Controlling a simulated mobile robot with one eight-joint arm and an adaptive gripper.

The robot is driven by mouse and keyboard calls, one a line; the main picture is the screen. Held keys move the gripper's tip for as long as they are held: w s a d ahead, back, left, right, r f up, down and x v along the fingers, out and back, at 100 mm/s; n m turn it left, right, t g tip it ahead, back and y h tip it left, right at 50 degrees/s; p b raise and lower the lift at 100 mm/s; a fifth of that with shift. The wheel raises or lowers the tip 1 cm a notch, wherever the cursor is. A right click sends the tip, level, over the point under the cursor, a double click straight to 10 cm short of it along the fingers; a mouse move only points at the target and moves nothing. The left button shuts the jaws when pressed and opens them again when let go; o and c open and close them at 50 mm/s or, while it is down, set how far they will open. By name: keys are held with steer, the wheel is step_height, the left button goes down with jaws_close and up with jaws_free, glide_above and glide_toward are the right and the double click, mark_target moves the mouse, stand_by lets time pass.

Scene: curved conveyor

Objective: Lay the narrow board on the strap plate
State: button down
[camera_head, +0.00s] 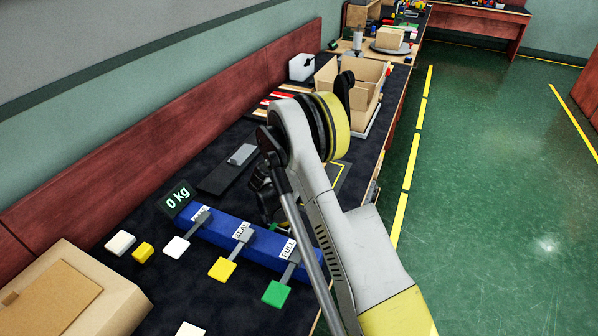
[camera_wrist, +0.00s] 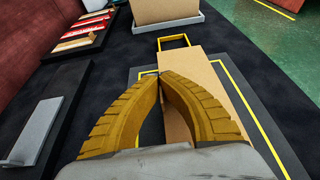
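A tan narrow board (camera_wrist: 212,75) lies under and to the right of my gripper's fingers in the wrist view, along a dark plate (camera_wrist: 248,85) edged with yellow lines. This dark plate may be the strap plate; I cannot tell for sure. In the head view my arm hides the board and most of this area; a yellow-lined corner (camera_head: 340,176) shows beside the arm. My gripper (camera_wrist: 159,74) has two ribbed yellow fingers with their tips together, close to the board's left side. I see nothing held between them. The near part of the board is hidden by the fingers and wrist.
A black plate with a grey block (camera_head: 242,154) lies left of my arm. A rack of red and pale strips (camera_wrist: 88,30) and an open carton (camera_head: 368,90) stand beyond. A blue box with levers (camera_head: 215,232) and a cardboard box (camera_head: 105,306) are nearer.

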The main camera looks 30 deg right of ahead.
step_height(320, 180, down, 4)
steer(key=shift+f+b, duration=0.15)
steer(key=shift+b, duration=1)
steer(key=shift+r, duration=0.2)
steer(key=shift+f, duration=0.2)
steer(key=c, duration=1.6)
jaws_free()
steer(key=shift+r, duration=0.1)
